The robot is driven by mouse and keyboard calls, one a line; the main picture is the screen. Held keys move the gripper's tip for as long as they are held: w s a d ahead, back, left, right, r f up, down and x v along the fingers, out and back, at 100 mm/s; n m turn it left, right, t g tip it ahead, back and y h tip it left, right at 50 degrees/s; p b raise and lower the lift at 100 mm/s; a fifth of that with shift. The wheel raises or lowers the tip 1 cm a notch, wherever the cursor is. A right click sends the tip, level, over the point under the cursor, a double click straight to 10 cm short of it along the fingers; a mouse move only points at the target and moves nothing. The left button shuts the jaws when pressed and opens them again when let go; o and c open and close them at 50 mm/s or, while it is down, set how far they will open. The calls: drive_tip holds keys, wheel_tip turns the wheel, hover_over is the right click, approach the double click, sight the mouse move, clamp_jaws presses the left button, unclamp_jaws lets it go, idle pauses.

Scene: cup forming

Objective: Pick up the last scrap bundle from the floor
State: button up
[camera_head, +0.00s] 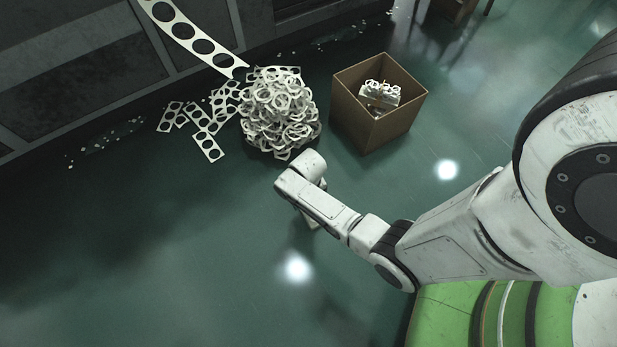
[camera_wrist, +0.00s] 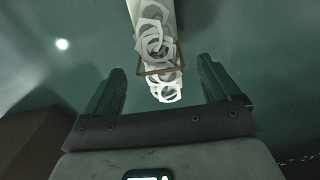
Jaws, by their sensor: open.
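A scrap bundle (camera_wrist: 155,42) of pale ring-shaped offcuts with a thin brown band around it shows in the wrist view. It reaches from the top edge down to between my fingertips. My gripper (camera_wrist: 160,65) is open, with one finger on each side of the bundle and gaps on both sides. I cannot tell how far the fingers are above the bundle. In the head view my wrist and forearm hide the gripper. A small pale piece beneath the forearm (camera_head: 313,222) may be part of the bundle.
An open cardboard box (camera_head: 358,122) holds a pale bundle (camera_head: 380,94). Left of it stands a heap of scrap rings (camera_head: 280,112), with loose perforated pieces (camera_head: 208,147) beside it. A perforated strip (camera_head: 195,42) hangs above the heap. The green floor (camera_head: 150,255) at left is clear.

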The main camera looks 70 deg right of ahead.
wheel_tip(320, 180, down, 2)
drive_tip(key=shift+f+b, duration=0.1)
drive_tip(key=shift+b, duration=0.35)
drive_tip(key=c, duration=1.1)
drive_tip(key=shift+r, duration=0.2)
drive_tip(key=shift+c, duration=0.2)
